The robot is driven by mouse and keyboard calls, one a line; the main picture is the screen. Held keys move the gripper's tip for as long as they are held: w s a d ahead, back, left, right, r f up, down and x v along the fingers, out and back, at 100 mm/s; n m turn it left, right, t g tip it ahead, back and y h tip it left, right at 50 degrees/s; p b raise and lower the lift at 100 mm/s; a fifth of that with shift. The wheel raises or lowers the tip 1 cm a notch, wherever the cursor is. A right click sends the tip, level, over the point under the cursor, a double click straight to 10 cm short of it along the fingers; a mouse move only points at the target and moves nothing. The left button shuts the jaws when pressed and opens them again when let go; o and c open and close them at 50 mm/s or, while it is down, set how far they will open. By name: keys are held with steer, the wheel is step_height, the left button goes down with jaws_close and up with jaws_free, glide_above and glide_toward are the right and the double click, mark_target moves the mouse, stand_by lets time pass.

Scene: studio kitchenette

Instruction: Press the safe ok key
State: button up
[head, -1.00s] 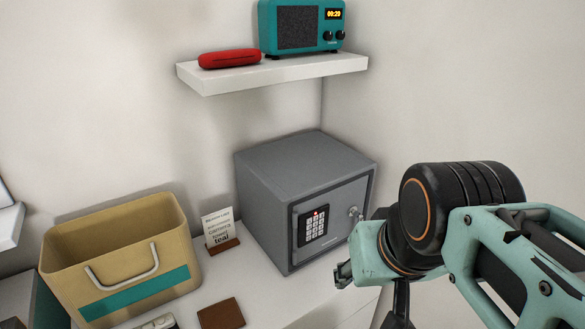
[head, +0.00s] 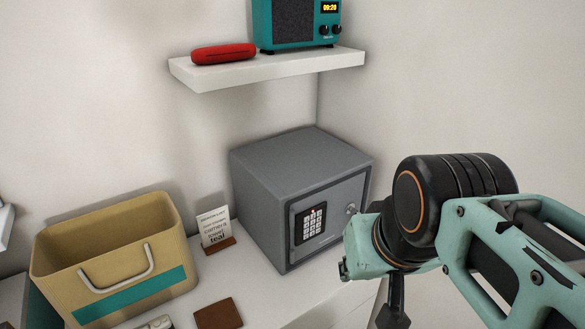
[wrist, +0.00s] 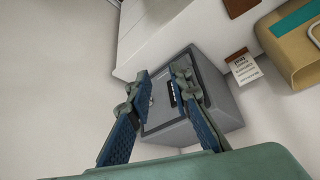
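The grey safe (head: 268,190) stands on the white counter in the corner, door shut. Its black keypad (head: 313,226) has light keys and a small red light above them. The ok key is too small to tell apart. My gripper (wrist: 158,78) is open and empty in the wrist view, its blue-padded fingers apart. The safe also shows upside down beyond the fingers (wrist: 218,95). Its keypad is partly hidden behind the right finger there. In the head view my gripper is at the right of the safe door, apart from the keypad, its fingers mostly hidden.
A round knob or lock (head: 351,209) is on the door. A tan bin (head: 130,283) with a teal stripe, a small sign (head: 214,229) and a brown flat item (head: 219,313) lie left. A shelf (head: 270,70) above holds a red case (head: 223,54) and teal radio (head: 262,25).

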jaws_close()
stand_by(1.1)
